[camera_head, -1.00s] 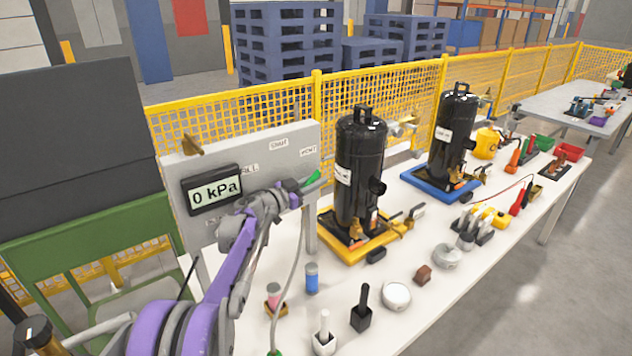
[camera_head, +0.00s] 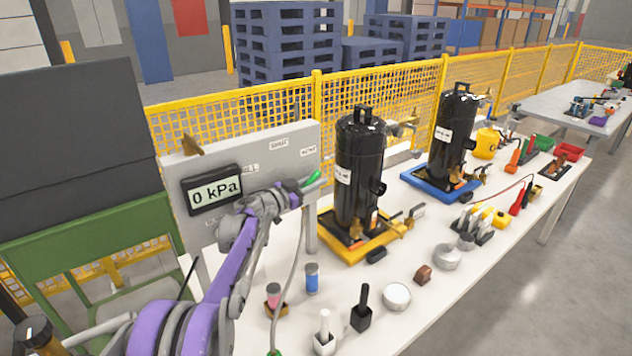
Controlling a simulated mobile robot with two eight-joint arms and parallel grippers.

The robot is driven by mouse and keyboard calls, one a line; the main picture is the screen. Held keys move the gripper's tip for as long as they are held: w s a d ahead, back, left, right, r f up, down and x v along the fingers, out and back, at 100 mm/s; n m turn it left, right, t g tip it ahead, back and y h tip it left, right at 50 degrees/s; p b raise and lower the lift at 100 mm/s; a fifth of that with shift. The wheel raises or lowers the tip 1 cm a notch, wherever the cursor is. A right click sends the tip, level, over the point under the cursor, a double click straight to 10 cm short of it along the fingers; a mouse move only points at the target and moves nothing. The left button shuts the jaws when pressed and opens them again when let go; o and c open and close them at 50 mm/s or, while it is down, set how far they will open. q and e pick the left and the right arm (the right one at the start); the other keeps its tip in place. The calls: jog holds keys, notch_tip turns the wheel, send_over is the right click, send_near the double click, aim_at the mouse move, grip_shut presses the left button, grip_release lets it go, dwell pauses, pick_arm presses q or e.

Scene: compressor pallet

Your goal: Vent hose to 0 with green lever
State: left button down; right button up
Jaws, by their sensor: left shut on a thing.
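The grey panel (camera_head: 262,150) stands at the left end of the white table. Its display (camera_head: 212,189) reads 0 kPa. The green lever (camera_head: 314,178) sticks out at the panel's lower right, below a small label. My left gripper (camera_head: 300,188) is at the lever and shut on it; the fingers are small and partly hidden by my purple and grey arm. A pale hose (camera_head: 296,275) hangs from near the lever down to the table front. My right gripper is not in view.
Two black compressors stand on a yellow tray (camera_head: 350,254) and a blue tray (camera_head: 440,191) right of the panel. Several small pots, brushes and tools lie along the table (camera_head: 440,290). A yellow mesh fence (camera_head: 420,100) runs behind.

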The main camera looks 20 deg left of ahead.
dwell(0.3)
pick_arm(q)
jog(key=shift+s+a+r+t+h+b, duration=0.15)
jog(key=shift+s+r+t+h+b, duration=0.1)
jog(key=shift+r+t, duration=0.2)
jog(key=shift+s+a+r+t+h+b, duration=0.2)
jog(key=shift+r+t, duration=0.1)
jog(key=shift+t, duration=0.25)
jog(key=shift+s+a+r+n+t+h+b, duration=0.2)
jog(key=shift+s+r+t+h+b, duration=0.15)
jog(key=shift+t, duration=0.25)
jog(key=shift+s+a+r+n+t+h+b, duration=0.1)
jog(key=shift+s+a+r+n+t+h, duration=0.1)
jog(key=shift+s+r+t, duration=0.3)
jog(key=t, duration=0.1)
jog(key=s+r+t, duration=0.1)
jog(key=shift+s+a+n+t+b, duration=0.15)
jog(key=shift+a+n+t+b, duration=0.15)
jog(key=shift+a+b, duration=0.1)
jog(key=shift+s+a+r+n+t, duration=0.3)
jog(key=shift+s+t, duration=0.2)
jog(key=shift+t, duration=0.25)
jog(key=shift+s+a+r+n+t, duration=0.25)
jog(key=shift+s+t, duration=0.25)
jog(key=shift+t, duration=0.25)
jog(key=shift+a+f, duration=0.1)
jog(key=c, duration=0.8)
grip_release()
jog(key=shift+o, duration=0.2)
